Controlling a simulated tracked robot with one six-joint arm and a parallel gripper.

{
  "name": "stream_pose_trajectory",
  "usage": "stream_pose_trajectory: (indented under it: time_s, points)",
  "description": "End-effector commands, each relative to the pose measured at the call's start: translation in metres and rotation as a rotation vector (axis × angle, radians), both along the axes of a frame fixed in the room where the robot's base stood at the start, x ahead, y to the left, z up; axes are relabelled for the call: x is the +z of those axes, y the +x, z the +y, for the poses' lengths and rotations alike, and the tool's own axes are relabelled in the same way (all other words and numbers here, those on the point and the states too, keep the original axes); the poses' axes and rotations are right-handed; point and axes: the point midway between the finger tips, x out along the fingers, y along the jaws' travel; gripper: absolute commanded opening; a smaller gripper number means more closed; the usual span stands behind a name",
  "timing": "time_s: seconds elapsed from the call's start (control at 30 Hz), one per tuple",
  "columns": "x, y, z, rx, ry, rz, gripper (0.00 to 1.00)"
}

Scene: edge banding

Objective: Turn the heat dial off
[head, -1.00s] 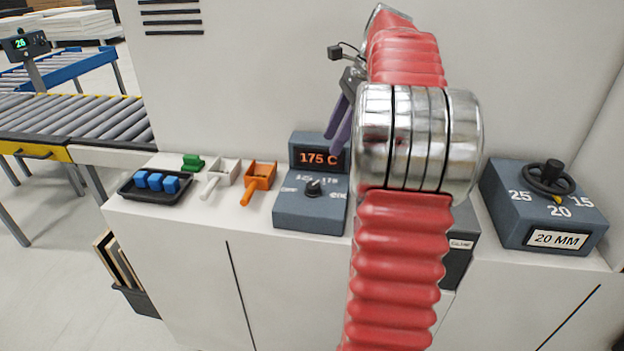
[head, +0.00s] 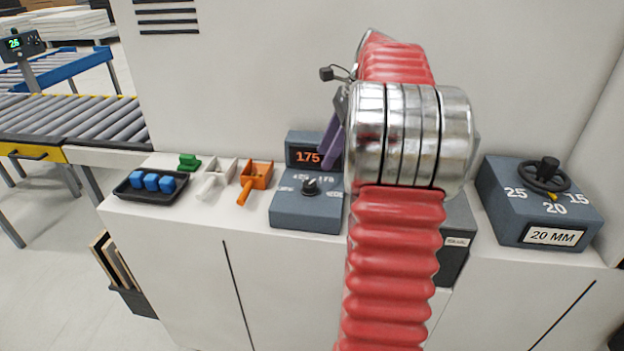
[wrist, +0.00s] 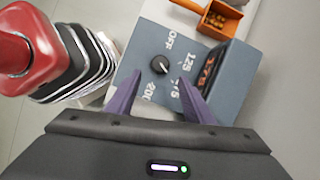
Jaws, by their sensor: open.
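The heat dial (head: 311,185) is a small black knob with a light pointer line on a blue-grey control box (head: 300,215). Its display (head: 306,156) reads 175 in orange, partly covered by my gripper. In the wrist view the dial (wrist: 159,65) lies ahead of the fingers, with OFF, 125, 175 and 200 printed around it; the pointer is toward the 175 to 200 side, exact mark hard to tell. My gripper (wrist: 157,92) is open, its two purple fingers apart and empty, above the near part of the box. In the head view the fingers (head: 332,143) show beside the display.
An orange scoop (head: 256,176), a white scoop (head: 217,180), a green block (head: 189,162) and a black tray (head: 130,193) with blue blocks lie left of the box. A 20 MM handwheel box (head: 530,215) stands at the right.

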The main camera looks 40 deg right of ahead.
Motion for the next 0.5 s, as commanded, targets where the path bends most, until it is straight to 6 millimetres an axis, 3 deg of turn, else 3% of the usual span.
stream_pose_trajectory:
  time_s: [0.5]
  points:
    - [-0.07,0.018,0.024,0.002,0.002,0.001,0.48]
